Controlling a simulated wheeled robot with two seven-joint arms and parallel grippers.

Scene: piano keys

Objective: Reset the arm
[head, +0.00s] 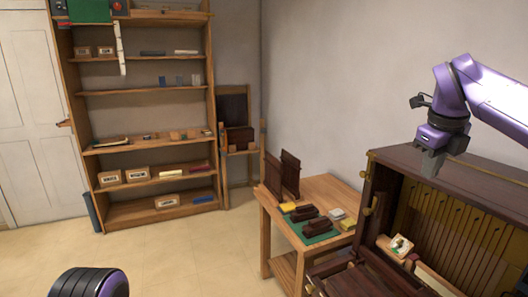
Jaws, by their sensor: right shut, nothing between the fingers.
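My right arm comes in from the right edge in purple. My right gripper (431,163) points down, shut and empty, in the air in front of the wall and the piano's upper left part. The open dark wooden piano (410,166) stands at the right. Its inside shows a row of tan wooden parts (445,228). A small light block with a green and white patch (400,246) lies inside, low in the piano. A rounded dark and purple part of my own body shows at the bottom left. My left gripper is not in view.
A wooden side table (268,215) left of the piano holds dark blocks (317,227), a green mat (292,226) and yellow pieces. Dark panels (283,172) lean at its back. A tall wooden shelf (146,90) stands against the back wall. The floor (185,260) is clear.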

